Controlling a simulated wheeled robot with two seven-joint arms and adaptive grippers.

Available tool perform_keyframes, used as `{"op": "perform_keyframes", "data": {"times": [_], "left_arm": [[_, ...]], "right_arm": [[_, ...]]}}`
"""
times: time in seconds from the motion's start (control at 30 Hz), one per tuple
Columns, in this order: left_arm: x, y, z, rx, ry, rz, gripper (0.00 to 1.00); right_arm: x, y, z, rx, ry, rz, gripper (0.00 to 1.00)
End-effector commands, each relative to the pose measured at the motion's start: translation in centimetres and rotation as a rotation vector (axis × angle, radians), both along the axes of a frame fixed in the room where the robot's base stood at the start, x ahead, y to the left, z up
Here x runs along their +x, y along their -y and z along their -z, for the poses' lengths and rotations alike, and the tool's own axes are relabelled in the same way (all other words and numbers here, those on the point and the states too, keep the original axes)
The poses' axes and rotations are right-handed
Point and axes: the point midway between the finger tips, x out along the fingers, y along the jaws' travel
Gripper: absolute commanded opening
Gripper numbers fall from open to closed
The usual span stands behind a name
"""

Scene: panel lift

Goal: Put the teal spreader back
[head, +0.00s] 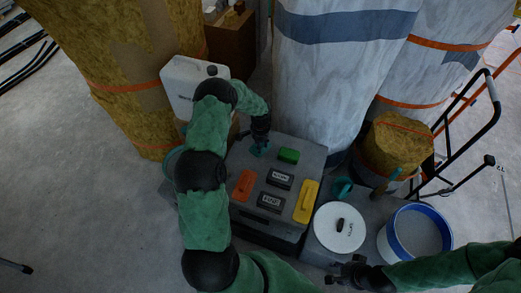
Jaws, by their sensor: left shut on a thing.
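The teal spreader (259,150) is mostly hidden under my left gripper (260,143). My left gripper is shut on it at the back left part of the grey box top (310,150). I cannot tell whether the spreader touches the box top. My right gripper (333,271) is low in the view, in front of the white round lid (340,229); its fingers are too small and dark to read.
On the box top are a green block (289,155), an orange tool (243,186), a yellow tool (306,201) and two dark labelled blocks. A blue-rimmed bucket (384,242) stands at right. Large wrapped rolls (330,80) block the back.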

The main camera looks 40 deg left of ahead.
Motion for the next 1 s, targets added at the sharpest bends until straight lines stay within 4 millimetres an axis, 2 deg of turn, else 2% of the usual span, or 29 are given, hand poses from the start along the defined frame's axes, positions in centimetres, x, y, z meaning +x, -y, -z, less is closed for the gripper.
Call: {"op": "perform_keyframes", "data": {"times": [0.03, 0.17, 0.57, 0.6, 0.67, 1.0], "left_arm": [[-0.2, 0.1, 1.3, -0.002, -0.003, 0.001, 0.0], [-0.2, 0.1, 2.9, -0.002, -0.003, 0.0, 0.0], [-0.2, 0.1, 3.2, -0.002, -0.002, 0.0, 0.0], [-0.2, 0.1, 3.2, -0.002, -0.003, 0.0, 0.4], [-0.2, 0.1, 3.1, -0.002, -0.003, 0.0, 0.57], [-0.2, 0.1, 3.0, -0.002, -0.003, 0.0, 0.58]], "right_arm": [[0.0, 0.0, 0.8, 0.0, 0.0, 0.0, 0.4], [0.0, 0.0, 1.6, 0.0, -0.001, 0.0, 0.4], [0.0, 0.0, 1.8, 0.0, 0.0, 0.0, 0.4], [0.0, 0.0, 1.8, 0.0, 0.0, 0.0, 0.4], [0.0, 0.0, 1.7, 0.0, 0.0, 0.0, 0.4], [0.0, 0.0, 1.7, 0.0, 0.0, 0.0, 0.4]]}}
